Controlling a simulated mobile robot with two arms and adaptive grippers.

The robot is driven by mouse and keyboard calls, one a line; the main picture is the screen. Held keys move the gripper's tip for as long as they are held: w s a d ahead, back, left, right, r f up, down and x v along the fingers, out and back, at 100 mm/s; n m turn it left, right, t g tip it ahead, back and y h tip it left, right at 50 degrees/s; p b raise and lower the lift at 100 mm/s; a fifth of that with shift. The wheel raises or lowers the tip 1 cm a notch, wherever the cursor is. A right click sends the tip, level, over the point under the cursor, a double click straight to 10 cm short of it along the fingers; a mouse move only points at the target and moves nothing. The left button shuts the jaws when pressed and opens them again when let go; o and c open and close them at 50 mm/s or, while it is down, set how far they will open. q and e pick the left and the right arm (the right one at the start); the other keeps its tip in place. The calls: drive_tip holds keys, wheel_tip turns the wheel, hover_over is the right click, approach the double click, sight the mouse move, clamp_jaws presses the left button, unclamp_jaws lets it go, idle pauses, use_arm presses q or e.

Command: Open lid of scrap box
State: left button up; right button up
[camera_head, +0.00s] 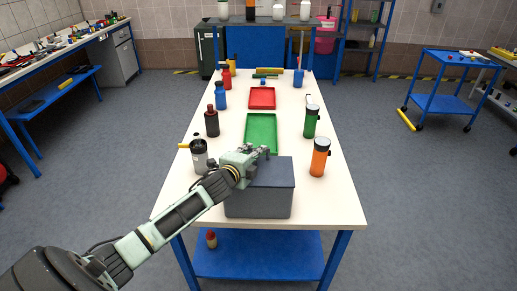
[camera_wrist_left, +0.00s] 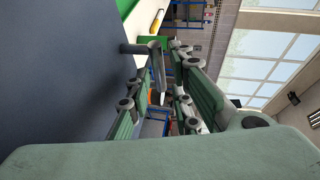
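The scrap box (camera_head: 258,202) is a dark grey box at the near end of the white table. Its lid (camera_head: 270,172) lies flat and looks closed. My left gripper (camera_head: 264,151) is over the lid's far left part. In the left wrist view the lid is the dark surface (camera_wrist_left: 60,80) on the left. A grey handle (camera_wrist_left: 157,62) stands out from it. My left gripper's fingers (camera_wrist_left: 165,105) are apart, with the handle's bar showing between them near the tips; I cannot tell if they touch it. My right gripper is not in view.
A green tray (camera_head: 261,133) and a red tray (camera_head: 262,98) lie behind the box. An orange bottle (camera_head: 319,158) and a green bottle (camera_head: 310,122) stand at right. A grey bottle (camera_head: 199,157) stands left, close to my arm. The table's near right corner is clear.

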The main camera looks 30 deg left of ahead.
use_arm(q)
drive_tip(key=x, duration=0.2)
drive_tip(key=shift+w+f, duration=0.15)
drive_tip(key=shift+w, duration=0.15)
drive_tip(key=shift+w+f, duration=0.15)
drive_tip(key=shift+w, duration=0.35)
clamp_jaws()
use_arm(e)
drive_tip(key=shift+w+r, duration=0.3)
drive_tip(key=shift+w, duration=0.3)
